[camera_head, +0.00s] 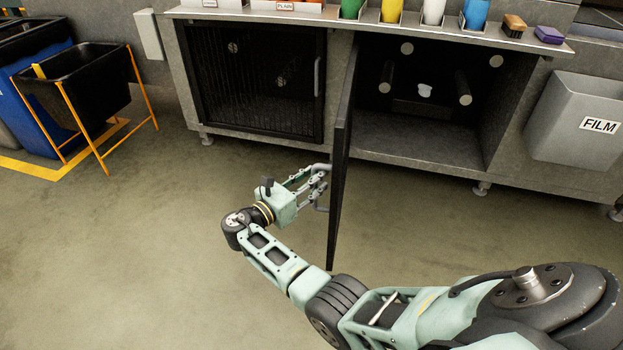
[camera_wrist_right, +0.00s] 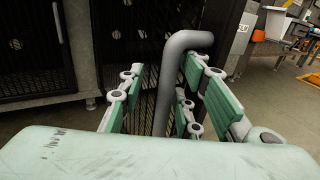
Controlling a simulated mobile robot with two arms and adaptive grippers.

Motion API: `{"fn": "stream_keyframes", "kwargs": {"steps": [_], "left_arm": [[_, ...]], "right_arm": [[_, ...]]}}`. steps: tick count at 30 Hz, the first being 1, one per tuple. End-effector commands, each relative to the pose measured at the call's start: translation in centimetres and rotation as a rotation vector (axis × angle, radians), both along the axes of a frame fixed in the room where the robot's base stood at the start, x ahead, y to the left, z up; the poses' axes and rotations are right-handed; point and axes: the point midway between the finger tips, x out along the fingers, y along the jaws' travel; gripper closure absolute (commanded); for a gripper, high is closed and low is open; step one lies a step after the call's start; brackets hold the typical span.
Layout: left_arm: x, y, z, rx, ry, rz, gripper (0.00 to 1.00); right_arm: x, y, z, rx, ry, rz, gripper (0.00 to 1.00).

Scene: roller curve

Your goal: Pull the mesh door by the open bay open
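The mesh door (camera_head: 342,150) by the open bay (camera_head: 420,140) stands swung far out from the cabinet, seen nearly edge-on in the head view. Its grey bar handle (camera_wrist_right: 172,75) is on the door's left-facing side. My right gripper (camera_head: 318,182) is at this handle, left of the door. In the right wrist view the handle runs between the fingers (camera_wrist_right: 165,100), close to the right-hand ones, with a gap to the left-hand one. The gripper looks open around the handle; contact is unclear. My left gripper is not in view.
A second mesh door (camera_head: 255,80) at left is shut. A counter (camera_head: 380,17) above carries coloured cups and blocks. A grey FILM bin (camera_head: 580,115) hangs at right. A black bin on a yellow frame (camera_head: 85,85) stands at left. The floor in front is clear.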

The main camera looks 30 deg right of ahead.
Motion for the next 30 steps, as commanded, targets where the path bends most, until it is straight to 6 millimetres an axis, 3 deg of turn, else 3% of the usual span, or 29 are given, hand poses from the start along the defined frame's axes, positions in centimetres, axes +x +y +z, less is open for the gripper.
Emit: {"fn": "stream_keyframes", "kwargs": {"steps": [8,21,30], "left_arm": [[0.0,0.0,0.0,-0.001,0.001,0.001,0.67],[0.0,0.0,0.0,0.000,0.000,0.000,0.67],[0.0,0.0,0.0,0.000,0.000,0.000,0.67]], "right_arm": [[0.0,0.4,0.2,-0.003,-0.004,0.001,0.67],[-1.5,6.6,-0.1,0.001,0.000,0.001,0.67],[-1.7,7.3,-0.1,0.001,0.001,-0.001,0.67]]}}
